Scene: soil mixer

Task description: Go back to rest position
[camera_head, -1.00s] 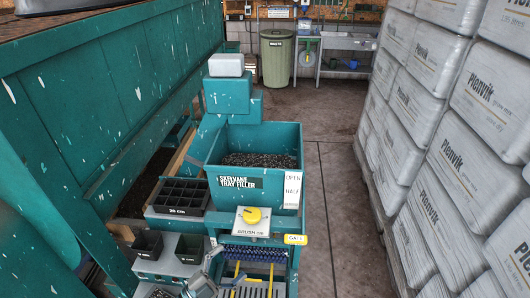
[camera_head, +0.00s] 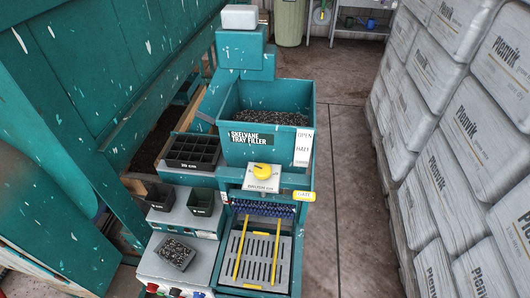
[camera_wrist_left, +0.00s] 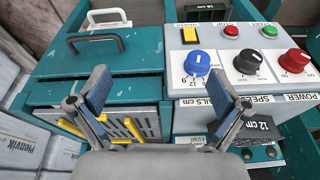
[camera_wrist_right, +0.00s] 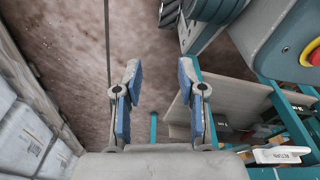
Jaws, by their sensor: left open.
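In the left wrist view, my left gripper (camera_wrist_left: 158,98) is open and empty. Its two blue-padded fingers are wide apart, pointing at the teal machine, with the slotted grate (camera_wrist_left: 140,120) and its yellow bars beyond the left finger. In the right wrist view, my right gripper (camera_wrist_right: 160,88) is open and empty, with its fingers apart over brown floor. Neither gripper shows in the head view. The teal tray filler (camera_head: 262,150) stands in the middle there, with dark soil in its hopper and a yellow knob on its front.
The control panel (camera_wrist_left: 240,65) with blue, black and red knobs is near my left gripper. A red-and-yellow button (camera_wrist_right: 314,55) and a RETURN handle (camera_wrist_right: 283,155) lie right of my right gripper. Stacked white Plenvik bags (camera_head: 455,130) line the right; bare floor (camera_head: 350,200) lies between.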

